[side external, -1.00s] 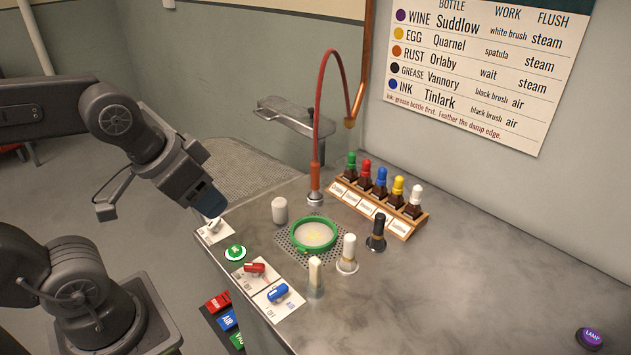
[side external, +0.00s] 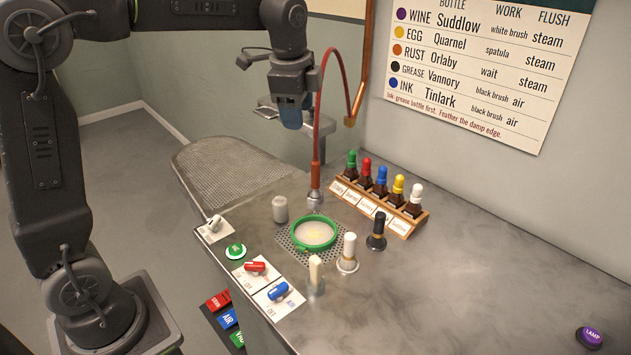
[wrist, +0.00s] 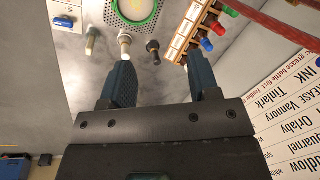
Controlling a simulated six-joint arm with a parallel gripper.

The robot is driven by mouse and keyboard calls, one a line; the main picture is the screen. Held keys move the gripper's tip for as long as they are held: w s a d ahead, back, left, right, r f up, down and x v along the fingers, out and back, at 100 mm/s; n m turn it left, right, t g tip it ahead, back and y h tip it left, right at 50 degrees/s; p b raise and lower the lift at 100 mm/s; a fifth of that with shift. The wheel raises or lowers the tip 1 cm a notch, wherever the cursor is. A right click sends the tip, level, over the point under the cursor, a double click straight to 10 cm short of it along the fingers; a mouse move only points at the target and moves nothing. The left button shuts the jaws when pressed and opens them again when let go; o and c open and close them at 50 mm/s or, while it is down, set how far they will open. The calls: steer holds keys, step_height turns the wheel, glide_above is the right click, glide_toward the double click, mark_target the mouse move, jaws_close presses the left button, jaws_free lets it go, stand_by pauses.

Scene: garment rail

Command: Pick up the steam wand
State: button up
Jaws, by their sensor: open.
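The steam wand (side external: 315,178) hangs upright over the green ring (side external: 313,233), a copper-coloured rod with a metal nozzle on the end of a red hose (side external: 321,110). My gripper (side external: 291,118) points down at the upper left of the wand, beside the hose and well above the bench; I cannot tell whether it touches the hose. In the wrist view my gripper (wrist: 160,72) is open, its two dark blue fingers apart with nothing between them. A red hose (wrist: 262,22) crosses the upper right corner there; the wand's rod cannot be made out.
A wooden rack (side external: 380,209) of colour-capped bottles stands right of the wand. A white-capped tool (side external: 348,253), a black one (side external: 377,231) and a pale one (side external: 315,275) stand near the ring. Red (side external: 255,267) and blue (side external: 278,291) levers sit at the front left.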

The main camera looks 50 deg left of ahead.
mark_target(318, 158)
steer(key=w+a+f+m+g, duration=0.2)
steer(key=w+a+f+m, duration=0.3)
steer(key=w+f+m, duration=0.45)
steer(key=f+n, duration=0.1)
steer(key=f, duration=0.1)
steer(key=w+f+n, duration=0.1)
steer(key=f, duration=0.1)
steer(key=a+f+n, duration=0.1)
steer(key=f, duration=0.1)
steer(key=shift+w, duration=0.3)
steer(key=shift+s+a+f, duration=0.15)
steer(key=shift+a+f, duration=0.05)
steer(key=shift+f, duration=1.3)
steer(key=shift+s+a+f, duration=0.1)
steer(key=shift+a+f, duration=0.05)
steer(key=shift+f, duration=1.3)
jaws_close()
